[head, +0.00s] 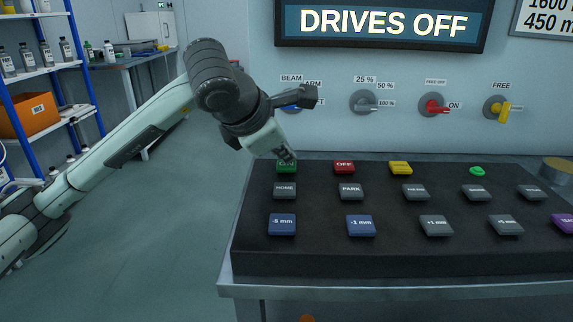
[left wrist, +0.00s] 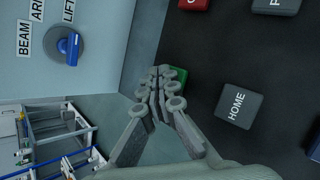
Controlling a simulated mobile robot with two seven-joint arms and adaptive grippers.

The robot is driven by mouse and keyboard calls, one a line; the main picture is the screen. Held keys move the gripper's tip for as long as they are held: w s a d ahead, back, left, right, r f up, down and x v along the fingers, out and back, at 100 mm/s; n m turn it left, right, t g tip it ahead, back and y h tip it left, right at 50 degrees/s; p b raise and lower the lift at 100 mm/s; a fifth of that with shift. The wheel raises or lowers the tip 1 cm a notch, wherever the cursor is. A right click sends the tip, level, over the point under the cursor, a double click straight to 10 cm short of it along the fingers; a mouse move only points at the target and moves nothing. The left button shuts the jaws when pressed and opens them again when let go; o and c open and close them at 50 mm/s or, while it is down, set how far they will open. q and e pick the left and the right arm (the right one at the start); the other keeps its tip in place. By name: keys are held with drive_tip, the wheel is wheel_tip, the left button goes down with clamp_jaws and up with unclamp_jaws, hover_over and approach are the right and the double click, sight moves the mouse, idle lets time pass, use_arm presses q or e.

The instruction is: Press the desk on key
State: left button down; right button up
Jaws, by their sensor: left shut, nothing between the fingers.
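The green key (head: 286,168), its label partly covered, sits at the back left corner of the black sloping desk (head: 330,255). My left gripper (head: 287,156) is shut and empty, with its fingertips right at the green key's back edge. In the left wrist view the closed fingertips (left wrist: 164,76) overlap the green key (left wrist: 181,75), hiding part of it. I cannot tell whether they touch it. The display (head: 383,24) above reads DRIVES OFF. My right gripper is not in view.
The red OFF key (head: 344,167) is to the right of the green key, and the grey HOME key (head: 285,191) is in front of it. Wall knobs, including a blue one (left wrist: 68,46), are behind the desk. A shelf (head: 45,72) stands at far left.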

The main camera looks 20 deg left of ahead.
sight(285, 166)
use_arm(q)
drive_tip(key=shift+f, duration=0.25)
drive_tip(key=shift+r, duration=0.1)
idle(0.5)
drive_tip(key=shift+r, duration=0.8)
drive_tip(key=shift+r+p, duration=1.55)
drive_tip(key=shift+r, duration=1)
